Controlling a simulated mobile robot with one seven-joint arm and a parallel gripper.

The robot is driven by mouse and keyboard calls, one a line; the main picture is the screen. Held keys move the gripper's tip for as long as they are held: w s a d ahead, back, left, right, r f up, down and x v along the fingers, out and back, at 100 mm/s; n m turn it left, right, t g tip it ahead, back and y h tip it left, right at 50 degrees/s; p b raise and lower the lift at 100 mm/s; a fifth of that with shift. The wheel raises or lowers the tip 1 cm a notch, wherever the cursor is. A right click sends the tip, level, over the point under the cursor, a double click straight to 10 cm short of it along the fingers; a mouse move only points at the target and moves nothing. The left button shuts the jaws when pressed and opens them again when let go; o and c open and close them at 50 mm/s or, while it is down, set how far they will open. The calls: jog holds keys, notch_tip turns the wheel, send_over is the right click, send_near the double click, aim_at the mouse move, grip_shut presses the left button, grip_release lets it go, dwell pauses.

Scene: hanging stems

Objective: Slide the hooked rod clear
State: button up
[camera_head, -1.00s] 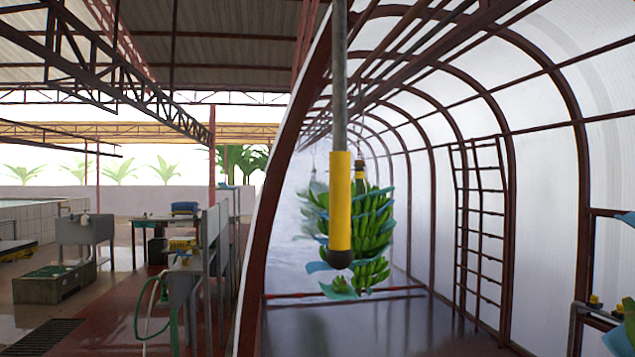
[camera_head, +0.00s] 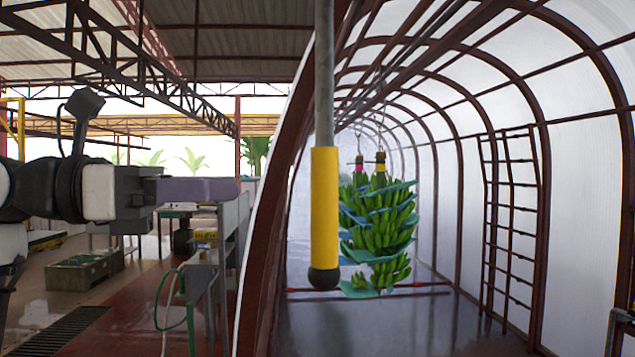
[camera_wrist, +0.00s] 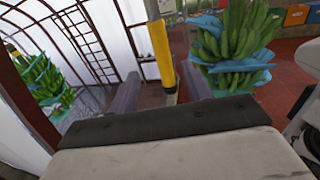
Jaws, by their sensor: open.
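The hooked rod (camera_head: 325,215) hangs upright in the middle of the head view. It has a grey shaft, a yellow sleeve and a black rounded lower end; its hook is out of view above. Its yellow sleeve (camera_wrist: 161,48) also shows in the wrist view, in line with the gap between my fingers and beyond their tips. My gripper (camera_head: 238,190) comes in level from the left, at sleeve height, with a gap between its tip and the rod in the picture. In the wrist view my gripper (camera_wrist: 160,84) is open and empty, one finger on each side.
Green banana bunches with blue sheets (camera_head: 380,225) hang behind the rod. In the wrist view one bunch (camera_wrist: 235,45) is close to the right finger and another (camera_wrist: 45,85) is at left. A brown ladder frame (camera_head: 510,220) stands at right.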

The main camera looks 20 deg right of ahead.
aim_at(325, 186)
jog(key=d+p, duration=0.1)
jog(key=d, duration=0.3)
jog(key=d+p, duration=0.1)
jog(key=d, duration=0.3)
jog(key=s+d+p, duration=0.1)
jog(key=d, duration=0.3)
jog(key=shift+d, duration=0.3)
jog(key=shift+c, duration=0.4)
grip_shut()
